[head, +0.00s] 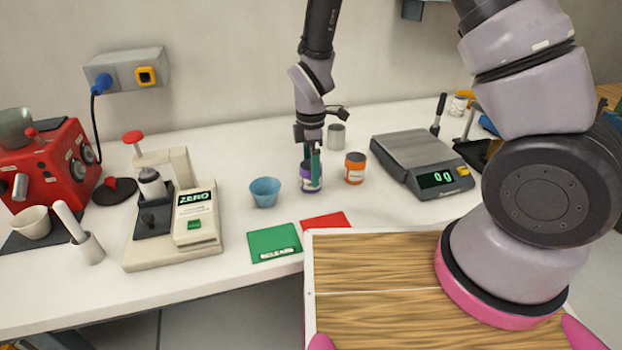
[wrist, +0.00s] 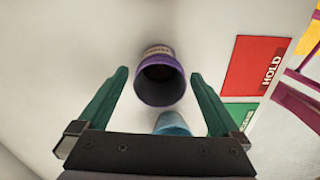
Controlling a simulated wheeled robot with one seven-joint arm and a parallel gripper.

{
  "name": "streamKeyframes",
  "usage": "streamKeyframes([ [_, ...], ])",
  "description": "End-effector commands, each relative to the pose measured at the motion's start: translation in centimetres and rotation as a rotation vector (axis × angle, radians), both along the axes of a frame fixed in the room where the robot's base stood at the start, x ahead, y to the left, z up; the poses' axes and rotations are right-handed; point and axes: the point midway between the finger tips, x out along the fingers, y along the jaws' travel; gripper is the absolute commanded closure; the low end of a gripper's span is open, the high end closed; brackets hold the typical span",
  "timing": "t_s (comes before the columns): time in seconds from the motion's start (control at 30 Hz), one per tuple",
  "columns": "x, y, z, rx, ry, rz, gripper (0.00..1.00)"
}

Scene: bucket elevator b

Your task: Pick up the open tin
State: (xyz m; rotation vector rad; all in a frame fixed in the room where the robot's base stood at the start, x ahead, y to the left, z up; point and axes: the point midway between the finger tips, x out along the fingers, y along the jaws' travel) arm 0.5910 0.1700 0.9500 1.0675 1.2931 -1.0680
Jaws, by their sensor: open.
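The open tin is purple with a pale label and a dark, open top; in the head view the open tin (head: 312,183) stands upright on the white bench. In the wrist view the open tin (wrist: 161,82) shows its mouth between and slightly beyond my fingertips. My gripper (head: 312,158) has green fingers and is open, pointing down just over the tin. In the wrist view my gripper (wrist: 159,73) has a finger on each side of the tin, with gaps to both. The fingers partly cover the tin's top in the head view.
A blue cup (head: 265,192) stands close left of the tin, and an orange jar (head: 355,168) close right. A grey can (head: 336,136) stands behind. Green (head: 273,242) and red (head: 326,221) cards lie in front. A scale (head: 420,165) is at right, a ZERO device (head: 195,215) at left.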

Motion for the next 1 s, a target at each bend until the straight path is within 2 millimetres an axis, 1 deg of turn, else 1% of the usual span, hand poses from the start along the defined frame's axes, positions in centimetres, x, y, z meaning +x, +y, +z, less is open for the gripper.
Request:
streamKeyframes([
  [0.13, 0.0, 0.0, 0.0, 0.000, 0.000, 0.000, 0.00],
  [0.17, 0.0, 0.0, 0.0, 0.000, 0.000, 0.000, 0.08],
  [0.2, 0.0, 0.0, 0.0, 0.000, 0.000, 0.000, 0.23],
  [0.27, 0.0, 0.0, 0.0, 0.000, 0.000, 0.000, 0.46],
  [0.3, 0.0, 0.0, 0.0, 0.000, 0.000, 0.000, 0.61],
  [0.37, 0.0, 0.0, 0.0, 0.000, 0.000, 0.000, 0.84],
  [0.4, 0.0, 0.0, 0.0, 0.000, 0.000, 0.000, 0.99],
  [0.67, 0.0, 0.0, 0.1, 0.000, 0.000, 0.000, 1.00],
  [0.77, 0.1, 0.1, 0.4, 0.002, -0.002, 0.000, 1.00],
  [0.87, 0.1, 0.1, 1.6, 0.003, -0.003, 0.000, 1.00],
  [1.0, 0.1, 0.1, 4.5, 0.005, -0.004, 0.000, 1.00],
])
